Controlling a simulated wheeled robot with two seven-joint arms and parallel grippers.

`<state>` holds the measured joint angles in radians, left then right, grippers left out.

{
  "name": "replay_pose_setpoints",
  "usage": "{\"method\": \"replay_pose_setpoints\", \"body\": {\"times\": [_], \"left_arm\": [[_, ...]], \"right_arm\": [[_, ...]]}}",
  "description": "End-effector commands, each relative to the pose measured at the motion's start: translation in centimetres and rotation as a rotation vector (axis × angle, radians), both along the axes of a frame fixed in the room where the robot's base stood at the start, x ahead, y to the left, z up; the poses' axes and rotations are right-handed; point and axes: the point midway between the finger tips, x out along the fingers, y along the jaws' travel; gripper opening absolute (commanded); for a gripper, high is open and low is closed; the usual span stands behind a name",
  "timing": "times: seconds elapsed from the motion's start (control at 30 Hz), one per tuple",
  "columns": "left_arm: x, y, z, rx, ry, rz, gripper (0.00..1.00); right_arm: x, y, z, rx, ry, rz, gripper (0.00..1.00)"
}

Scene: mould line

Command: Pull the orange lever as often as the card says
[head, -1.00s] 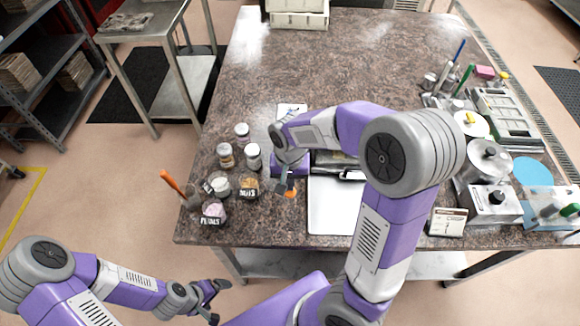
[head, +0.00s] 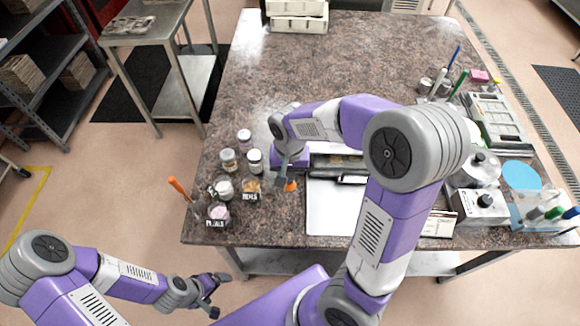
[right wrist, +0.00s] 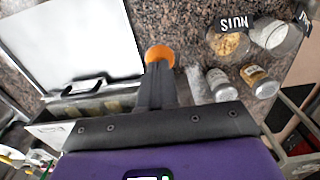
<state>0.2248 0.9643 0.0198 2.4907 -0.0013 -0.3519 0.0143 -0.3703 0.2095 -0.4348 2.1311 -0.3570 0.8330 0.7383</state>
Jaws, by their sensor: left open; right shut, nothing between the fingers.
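The orange lever knob (head: 291,186) shows just beside my right fingertips; the lever's shaft is hidden. My right gripper (head: 281,184) is shut and empty. In the right wrist view the orange knob (right wrist: 160,54) lies at the tips of the shut fingers (right wrist: 158,70), partly behind them; I cannot tell whether they touch. A small card (head: 439,223) with dark writing stands at the table's front right, partly covered by my right arm; its writing is too small to read. My left gripper (head: 209,290) is open and empty, in front of the table.
Several jars and bowls, including a nuts bowl (head: 251,188) and a petals bowl (head: 217,213), stand left of the knob. A white sheet or plate (head: 328,208) lies right of it. A grey box with a black knob (head: 483,206) and tools crowd the right side.

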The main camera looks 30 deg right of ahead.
Motion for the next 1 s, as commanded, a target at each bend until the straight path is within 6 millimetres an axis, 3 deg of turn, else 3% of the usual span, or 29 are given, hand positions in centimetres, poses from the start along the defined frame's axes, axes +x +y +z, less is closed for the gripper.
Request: {"method": "replay_pose_setpoints", "body": {"times": [0.63, 1.0], "left_arm": [[0.0, 0.0, 5.5, 0.0, 0.0, 0.0, 0.92], [0.0, 0.0, 5.7, 0.0, 0.0, 0.0, 0.92]], "right_arm": [[0.0, 0.0, 6.2, 0.0, 0.0, 0.0, 0.0], [0.0, 0.0, 6.5, 0.0, 0.0, 0.0, 0.0]]}}
